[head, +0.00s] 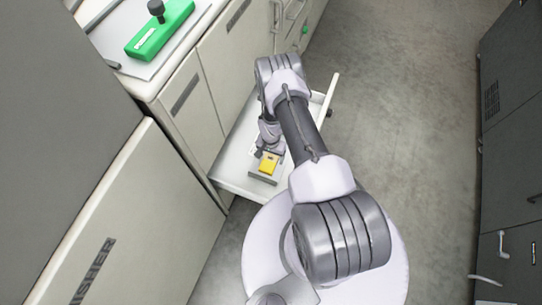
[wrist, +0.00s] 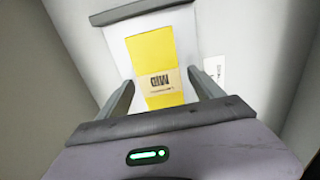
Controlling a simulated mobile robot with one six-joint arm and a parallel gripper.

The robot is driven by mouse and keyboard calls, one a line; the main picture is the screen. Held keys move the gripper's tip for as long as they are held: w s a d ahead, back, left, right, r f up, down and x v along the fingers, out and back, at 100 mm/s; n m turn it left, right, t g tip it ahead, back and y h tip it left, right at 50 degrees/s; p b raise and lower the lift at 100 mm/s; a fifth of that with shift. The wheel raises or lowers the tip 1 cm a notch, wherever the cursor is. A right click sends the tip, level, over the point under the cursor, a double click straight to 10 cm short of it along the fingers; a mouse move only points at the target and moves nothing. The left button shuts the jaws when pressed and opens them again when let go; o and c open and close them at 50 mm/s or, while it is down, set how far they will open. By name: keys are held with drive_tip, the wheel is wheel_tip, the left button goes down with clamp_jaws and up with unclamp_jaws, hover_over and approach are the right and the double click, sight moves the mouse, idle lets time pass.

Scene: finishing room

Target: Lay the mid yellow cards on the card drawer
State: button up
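The mid yellow cards (wrist: 152,55) show in the wrist view as a yellow pack with a pale band marked "MID". They lie in a pale holder with a grey end bar (wrist: 140,10). In the head view the yellow cards (head: 268,164) are inside the pulled-out white card drawer (head: 232,176). My gripper (wrist: 161,78) points down at the cards, its fingers apart, one to each side of the pack. Pale surface shows between the pack and the fingers, so it looks open. Fingertip depth against the holder is unclear. My arm hides part of the drawer.
A white label (wrist: 215,70) lies right of the holder in the wrist view. A green block with a black knob (head: 160,30) stands on the counter at upper left. Pale cabinets (head: 228,55) line the left. Grey floor (head: 405,110) is clear on the right, before dark cabinets (head: 510,130).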

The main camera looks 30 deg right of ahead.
wheel_tip(320, 180, up, 13)
drive_tip(key=p, duration=0.6)
wheel_tip(320, 180, up, 19)
drive_tip(key=n+t, duration=0.1)
hover_over(271, 157)
drive_tip(key=w+a, duration=0.2)
drive_tip(key=w, duration=0.5)
drive_tip(key=s+a+r+n+t, duration=0.1)
drive_tip(key=a+r, duration=0.1)
drive_tip(key=r, duration=0.7)
drive_tip(key=s+a+r+t, duration=0.1)
drive_tip(key=a+r, duration=0.1)
drive_tip(key=r, duration=0.6)
drive_tip(key=s+a+r+n+t, duration=0.1)
drive_tip(key=s+a+r, duration=0.25)
drive_tip(key=r, duration=0.35)
drive_tip(key=s+a+r+n, duration=0.1)
drive_tip(key=s+a+r, duration=0.1)
drive_tip(key=s+r, duration=0.3)
drive_tip(key=s+a+r+n+t+y, duration=0.1)
drive_tip(key=s+a+r, duration=0.1)
drive_tip(key=s, duration=0.5)
drive_tip(key=s+a+r+n+y, duration=0.1)
drive_tip(key=s+a+r, duration=0.2)
drive_tip(key=s+r, duration=0.2)
drive_tip(key=shift+s+r+t, duration=0.15)
drive_tip(key=shift+s+t, duration=0.25)
drive_tip(key=shift+s, duration=0.6)
